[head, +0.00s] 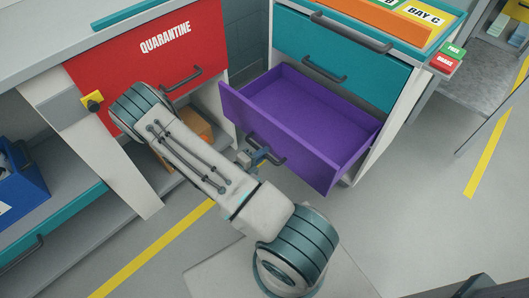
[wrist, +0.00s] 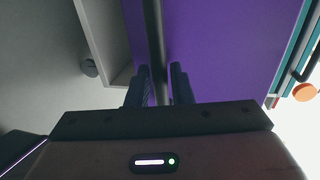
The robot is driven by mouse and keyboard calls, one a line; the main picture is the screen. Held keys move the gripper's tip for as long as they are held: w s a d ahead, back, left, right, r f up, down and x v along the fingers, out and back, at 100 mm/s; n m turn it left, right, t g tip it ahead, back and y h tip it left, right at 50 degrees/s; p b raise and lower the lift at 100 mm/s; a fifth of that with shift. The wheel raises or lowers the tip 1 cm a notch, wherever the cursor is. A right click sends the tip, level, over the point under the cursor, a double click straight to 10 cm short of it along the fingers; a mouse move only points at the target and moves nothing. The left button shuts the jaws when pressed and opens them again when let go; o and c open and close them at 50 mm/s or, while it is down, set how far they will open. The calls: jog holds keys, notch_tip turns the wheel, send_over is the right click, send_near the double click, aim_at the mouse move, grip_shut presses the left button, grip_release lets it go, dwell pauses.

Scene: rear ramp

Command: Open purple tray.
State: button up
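The purple tray (head: 312,112) is a drawer pulled well out of the teal-fronted cabinet, and its empty inside shows in the head view. Its dark bar handle (head: 268,152) is on the front panel. My gripper (head: 258,157) is at this handle, partly hidden by my arm in the head view. In the wrist view, the handle bar (wrist: 154,40) runs between the two fingers of my gripper (wrist: 160,85), which sit close on both sides of it. The purple front (wrist: 220,45) fills the view behind them.
A shut teal drawer (head: 345,65) is above the purple tray. A red QUARANTINE drawer (head: 150,55) is to the left, with an orange box (head: 185,140) below it. A blue bin (head: 20,180) stands at far left. Grey floor (head: 420,215) is clear at right.

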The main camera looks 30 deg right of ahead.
jog(key=p+v, duration=0.1)
jog(key=v, duration=1.1)
jog(key=shift+a+p, duration=0.25)
jog(key=shift+p, duration=0.15)
jog(key=s+a+r+n+y+p, duration=0.1)
jog(key=s+r+n+y+p, duration=0.2)
jog(key=r+n, duration=0.8)
jog(key=s+r+n+y+p, duration=0.3)
jog(key=r+n+y+p, duration=0.4)
jog(key=r, duration=1.7)
jog(key=s+a+r+n+y+p, duration=0.1)
jog(key=s+r+n+y+p, duration=0.2)
jog(key=r+n+p, duration=0.7)
notch_tip(320, 180, up, 8)
jog(key=n+y, duration=0.2)
jog(key=n, duration=0.3)
jog(key=shift+s+a+g, duration=0.4)
jog(key=shift+f, duration=0.1)
